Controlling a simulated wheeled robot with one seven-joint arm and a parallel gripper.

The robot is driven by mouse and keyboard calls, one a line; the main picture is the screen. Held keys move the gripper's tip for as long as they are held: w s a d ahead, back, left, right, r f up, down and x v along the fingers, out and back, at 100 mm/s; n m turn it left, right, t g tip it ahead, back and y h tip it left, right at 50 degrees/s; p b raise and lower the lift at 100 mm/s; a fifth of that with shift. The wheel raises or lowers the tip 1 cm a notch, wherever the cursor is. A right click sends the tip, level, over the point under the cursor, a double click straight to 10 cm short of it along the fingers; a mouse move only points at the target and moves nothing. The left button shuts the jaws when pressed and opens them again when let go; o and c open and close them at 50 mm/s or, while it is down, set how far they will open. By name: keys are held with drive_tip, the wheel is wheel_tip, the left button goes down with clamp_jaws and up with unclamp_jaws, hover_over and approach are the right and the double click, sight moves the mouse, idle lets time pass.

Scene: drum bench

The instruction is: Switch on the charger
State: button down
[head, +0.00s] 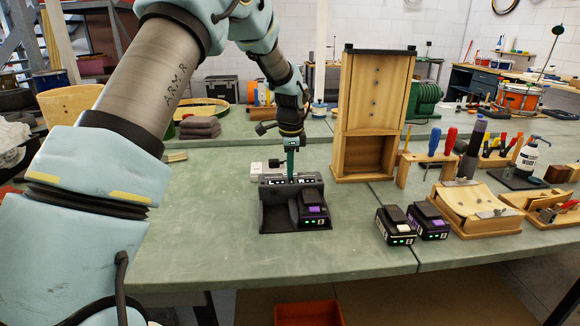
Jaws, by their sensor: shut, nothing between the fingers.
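The black charger (268,212) stands on the green bench in front of me, with a panel of small white marks or lights along its raised back part. A battery with a purple label (313,212) sits in its right bay and shows green lights; the left bay is empty. My gripper (291,178) is shut and empty, pointing down at the top of the charger's back part. I cannot tell whether the fingertips touch it. They hide part of the panel, and no switch can be made out clearly.
Two more batteries (396,226) (429,221) with green lights stand to the right. Beyond them are a wooden slanted block (470,205) and a tool rack (420,165). A tall wooden cabinet (372,120) stands behind right. The bench front left is clear.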

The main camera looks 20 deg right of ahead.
idle(0.4)
drive_tip(key=shift+w+f+g+p, duration=0.15)
drive_tip(key=shift+g+p, duration=0.15)
drive_tip(key=shift+p, duration=0.25)
drive_tip(key=shift+f, duration=0.1)
drive_tip(key=shift+s+a+r, duration=0.1)
drive_tip(key=shift+s, duration=0.35)
drive_tip(key=shift+s+a+r, duration=0.1)
drive_tip(key=shift+s, duration=0.3)
